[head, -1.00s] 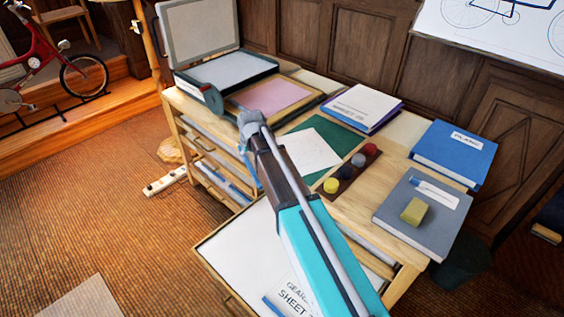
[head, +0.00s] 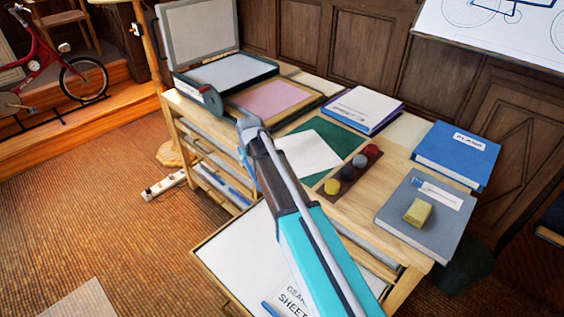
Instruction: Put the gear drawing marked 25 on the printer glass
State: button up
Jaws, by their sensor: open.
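The printer (head: 205,95) stands at the back left of the wooden table with its grey lid raised. Its pale glass (head: 232,70) is bare. A pulled-out drawer (head: 222,281) at the front shows a large white surface. A label there reads "GEAR" and "SHEET" (head: 288,299); my arm and the frame edge cut it off, so no 25 shows. I cannot tell whether this is the wanted drawing. My arm crosses from the bottom right towards the printer's front; its grey joint is above the table's front edge.
A pink-surfaced tray (head: 272,98) lies beside the printer. A white sheet (head: 306,152) lies on a green mat (head: 340,137), beside a holder with several coloured knobs (head: 348,172). A purple-edged book (head: 365,107), a blue binder (head: 455,152) and a grey binder (head: 412,195) with a yellow block (head: 418,212) stand right.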

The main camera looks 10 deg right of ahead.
aim_at(248, 166)
jog(key=shift+b+x, duration=1.25)
jog(key=shift+x, duration=0.4)
grip_shut()
